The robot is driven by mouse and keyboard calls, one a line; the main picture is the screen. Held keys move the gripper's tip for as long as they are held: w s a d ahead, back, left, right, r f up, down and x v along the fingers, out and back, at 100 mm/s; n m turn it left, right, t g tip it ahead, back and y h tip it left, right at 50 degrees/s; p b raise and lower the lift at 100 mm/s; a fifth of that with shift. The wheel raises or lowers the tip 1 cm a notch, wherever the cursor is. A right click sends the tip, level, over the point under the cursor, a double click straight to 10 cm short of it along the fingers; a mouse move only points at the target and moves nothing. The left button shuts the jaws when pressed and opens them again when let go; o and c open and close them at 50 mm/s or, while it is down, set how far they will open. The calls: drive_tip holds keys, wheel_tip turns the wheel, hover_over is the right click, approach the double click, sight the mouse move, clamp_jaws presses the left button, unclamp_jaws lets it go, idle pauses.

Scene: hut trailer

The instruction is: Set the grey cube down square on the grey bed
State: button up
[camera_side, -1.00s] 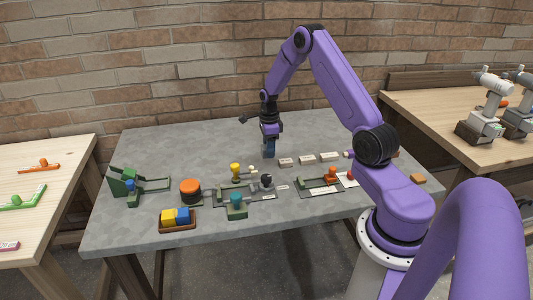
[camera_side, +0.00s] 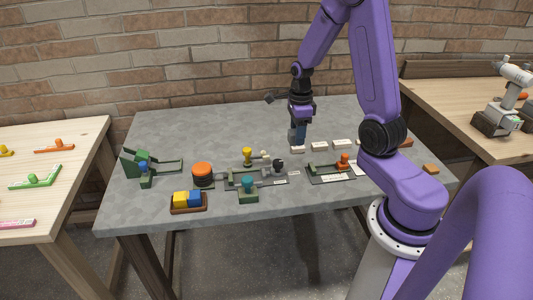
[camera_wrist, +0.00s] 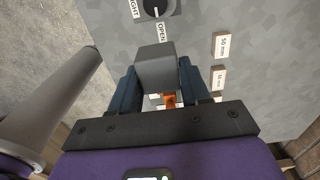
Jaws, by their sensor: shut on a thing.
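My gripper (camera_wrist: 152,92) is shut on the grey cube (camera_wrist: 155,68), which sits between its two dark blue fingers in the wrist view. In the side view my gripper (camera_side: 299,134) points down over the back middle of the table, with the cube (camera_side: 296,147) low at its fingertips. I cannot tell whether the cube touches the surface. A dark grey plate (camera_side: 315,181) carrying a green and orange fixture lies in front and to the right. I cannot tell for certain which grey surface is the bed.
Several pale labelled blocks (camera_side: 343,144) stand in a row just right of my gripper. A black knob (camera_wrist: 156,6) marked OPEN shows in the wrist view. An orange round button (camera_side: 203,170), a teal knob (camera_side: 247,184) and a tray (camera_side: 188,209) with yellow and blue blocks are front left.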

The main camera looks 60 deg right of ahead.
drive_tip(key=s+a, duration=0.1)
drive_tip(key=a, duration=1.3)
approach(234, 177)
drive_tip(key=s, duration=0.1)
drive_tip(key=s+f, duration=0.1)
drive_tip(key=s+d, duration=0.1)
drive_tip(key=shift+s+f, duration=0.2)
drive_tip(key=shift+f, duration=0.2)
drive_tip(key=shift+w+f, duration=0.25)
drive_tip(key=shift+f, duration=0.1)
drive_tip(key=shift+w+f, duration=0.15)
drive_tip(key=shift+f, duration=1.55)
drive_tip(key=o, duration=0.8)
drive_tip(key=shift+f, duration=0.15)
drive_tip(key=shift+o, duration=0.2)
